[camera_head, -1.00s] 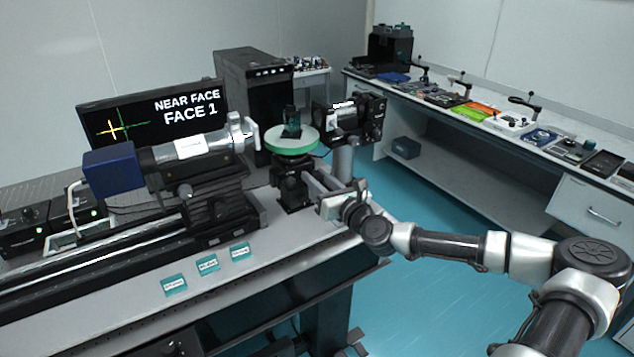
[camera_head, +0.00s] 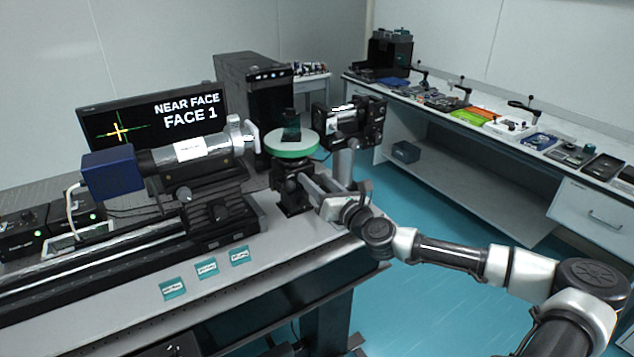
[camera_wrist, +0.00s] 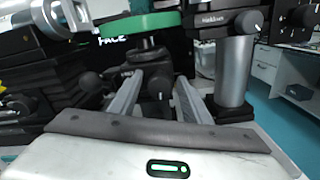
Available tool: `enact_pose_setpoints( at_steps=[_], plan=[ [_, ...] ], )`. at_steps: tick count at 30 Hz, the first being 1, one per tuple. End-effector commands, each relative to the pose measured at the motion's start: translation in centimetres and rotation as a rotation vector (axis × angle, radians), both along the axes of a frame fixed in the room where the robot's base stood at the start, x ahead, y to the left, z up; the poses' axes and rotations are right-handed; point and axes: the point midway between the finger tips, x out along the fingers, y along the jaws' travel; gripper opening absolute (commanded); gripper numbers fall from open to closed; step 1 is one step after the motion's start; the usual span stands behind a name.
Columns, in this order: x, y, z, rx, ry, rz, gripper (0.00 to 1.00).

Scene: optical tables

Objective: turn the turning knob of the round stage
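The round stage (camera_head: 291,149) has a white top and a green rim, and carries a dark upright block (camera_head: 291,126). In the wrist view its green rim (camera_wrist: 140,25) is at the top, above a black mount. A dark turning knob (camera_wrist: 158,86) shows below the rim. My gripper (camera_head: 308,183) is at the right side of the stage's mount, below the disc. In the wrist view my gripper (camera_wrist: 158,82) has its two fingers apart, one on each side of the knob. I cannot tell whether they touch it.
A monitor (camera_head: 150,118) reads "NEAR FACE, FACE 1" with a yellow and green cross. A blue-ended tube instrument (camera_head: 180,155) stands left of the stage. A post-mounted device (camera_head: 350,122) stands close on the right. Teal cards (camera_head: 207,268) lie on the table front.

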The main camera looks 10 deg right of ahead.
Motion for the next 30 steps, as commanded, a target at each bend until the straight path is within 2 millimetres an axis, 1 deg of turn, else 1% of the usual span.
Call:
enact_pose_setpoints(
  at_steps=[9,11,14,17,27,30],
  plan=[
    [-0.1,-0.1,0.0,0.000,0.000,0.000,0.46],
    [-0.4,-0.2,0.0,0.000,0.000,-0.001,0.46],
    [-1.4,-0.6,-0.1,0.001,0.001,-0.002,0.46],
    [-3.3,-1.2,-0.1,0.001,-0.001,-0.003,0.46],
    [-11.3,-3.7,-0.1,0.003,-0.001,-0.005,0.46],
    [-13.3,-4.4,-0.1,0.002,0.000,-0.005,0.46]
  ],
)
